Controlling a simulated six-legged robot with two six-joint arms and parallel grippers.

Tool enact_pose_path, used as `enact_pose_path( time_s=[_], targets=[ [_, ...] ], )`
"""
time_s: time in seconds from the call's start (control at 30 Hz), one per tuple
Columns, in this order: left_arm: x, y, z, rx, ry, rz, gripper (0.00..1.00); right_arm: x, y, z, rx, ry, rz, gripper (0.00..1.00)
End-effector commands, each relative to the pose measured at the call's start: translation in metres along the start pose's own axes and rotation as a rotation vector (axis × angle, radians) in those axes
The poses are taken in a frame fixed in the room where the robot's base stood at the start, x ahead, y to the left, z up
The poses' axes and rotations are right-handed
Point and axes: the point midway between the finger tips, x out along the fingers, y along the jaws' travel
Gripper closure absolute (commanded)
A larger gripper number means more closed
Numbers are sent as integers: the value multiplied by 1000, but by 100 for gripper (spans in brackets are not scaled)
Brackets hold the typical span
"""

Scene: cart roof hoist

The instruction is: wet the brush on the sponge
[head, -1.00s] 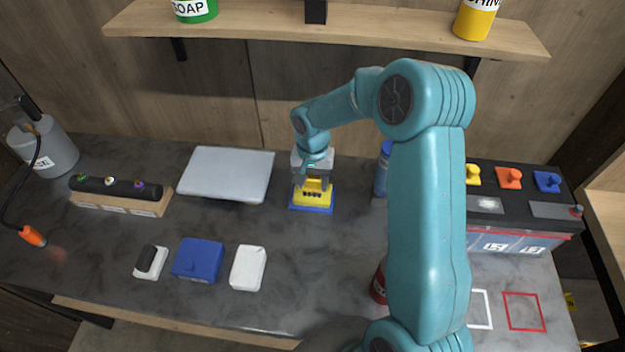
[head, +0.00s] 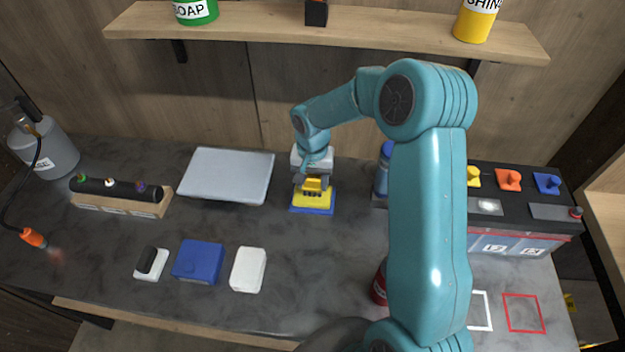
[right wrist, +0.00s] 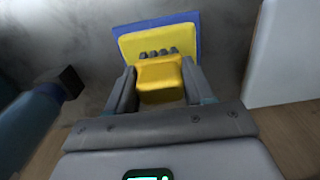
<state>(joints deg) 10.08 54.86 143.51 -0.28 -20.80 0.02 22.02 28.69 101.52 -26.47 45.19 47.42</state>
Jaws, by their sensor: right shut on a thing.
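My right gripper (head: 312,183) is shut on a yellow brush, whose body (right wrist: 160,74) shows between the fingers in the right wrist view. A row of dark bristle tufts sticks out at the brush's far side. Right beyond them is the yellow sponge (right wrist: 153,38) on a blue tray (right wrist: 198,22). In the head view the gripper points down over the sponge (head: 323,201) and its blue tray (head: 312,211), partly hiding them. The brush is at or just above the sponge; I cannot tell whether the bristles touch. My left gripper is out of view.
A grey flat panel (head: 227,174) lies left of the sponge, a blue bottle (head: 383,170) stands to its right. A blue box (head: 198,262) and white block (head: 248,270) lie in front. A battery (head: 520,215) stands at right. The counter in front of the sponge is clear.

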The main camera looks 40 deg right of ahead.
Motion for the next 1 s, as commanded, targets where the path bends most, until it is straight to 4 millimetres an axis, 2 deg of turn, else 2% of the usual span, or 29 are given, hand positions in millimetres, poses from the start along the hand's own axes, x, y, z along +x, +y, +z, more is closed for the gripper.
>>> enact_pose_path(
  time_s=[0.1,0.6,1.0],
  targets=[
    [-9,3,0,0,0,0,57,-15,0,0,1,2,-1,72],
    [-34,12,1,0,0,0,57,-59,0,0,-1,3,-1,72],
    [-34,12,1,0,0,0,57,-61,0,0,-1,2,-1,72]
  ],
)
